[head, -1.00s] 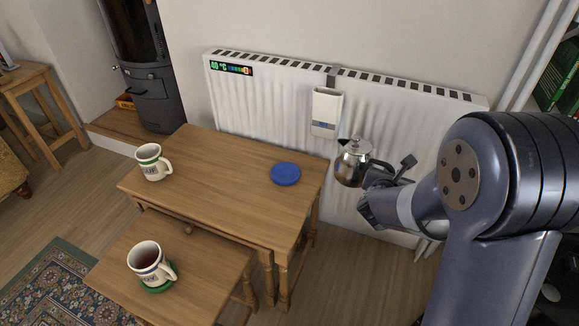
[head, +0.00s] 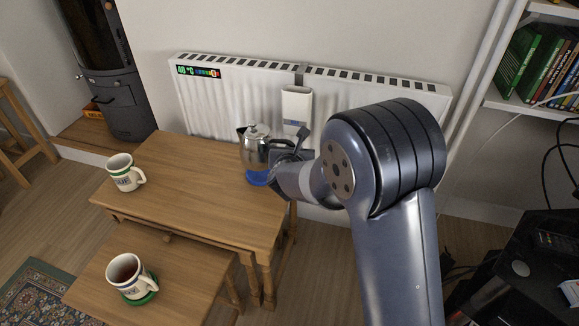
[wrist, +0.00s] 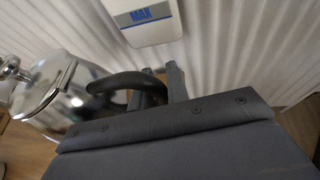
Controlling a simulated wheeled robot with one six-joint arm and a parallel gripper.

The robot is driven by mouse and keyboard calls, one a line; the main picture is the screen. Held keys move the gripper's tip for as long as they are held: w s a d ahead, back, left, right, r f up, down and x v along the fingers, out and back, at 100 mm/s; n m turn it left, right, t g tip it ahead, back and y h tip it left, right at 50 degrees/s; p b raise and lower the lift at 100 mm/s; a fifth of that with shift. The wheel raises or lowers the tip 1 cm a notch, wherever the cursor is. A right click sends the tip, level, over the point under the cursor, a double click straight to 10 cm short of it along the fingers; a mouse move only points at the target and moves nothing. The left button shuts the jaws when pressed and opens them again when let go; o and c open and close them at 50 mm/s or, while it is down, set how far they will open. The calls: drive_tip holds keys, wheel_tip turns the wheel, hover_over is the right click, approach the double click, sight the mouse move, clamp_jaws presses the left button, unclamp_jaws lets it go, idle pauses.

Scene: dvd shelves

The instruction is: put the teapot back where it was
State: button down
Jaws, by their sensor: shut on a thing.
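The shiny metal teapot (head: 254,152) is upright over the blue coaster (head: 259,179) at the right end of the larger wooden table (head: 190,190). I cannot tell whether its base touches the coaster. My gripper (head: 294,150) is shut on the teapot's black handle at its right side. In the wrist view the teapot (wrist: 52,95) is at the left and its dark handle (wrist: 118,84) runs into my gripper (wrist: 155,90). The teapot hides part of the coaster.
A white mug (head: 125,173) stands at the larger table's left end. Another mug (head: 128,275) with dark drink stands on a green coaster on the smaller table (head: 185,290). A white radiator (head: 380,92) is close behind the teapot. The larger table's middle is clear.

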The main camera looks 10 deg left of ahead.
wheel_tip(320, 180, down, 5)
drive_tip(key=shift+r+b, duration=0.1)
drive_tip(key=shift+b, duration=0.85)
drive_tip(key=c, duration=1.4)
unclamp_jaws()
drive_tip(key=shift+s+r, duration=0.15)
drive_tip(key=shift+s, duration=0.2)
drive_tip(key=p+v, duration=0.2)
drive_tip(key=v, duration=0.9)
drive_tip(key=shift+s+d, duration=0.1)
drive_tip(key=shift+d, duration=0.05)
drive_tip(key=b+x, duration=0.2)
drive_tip(key=x, duration=1)
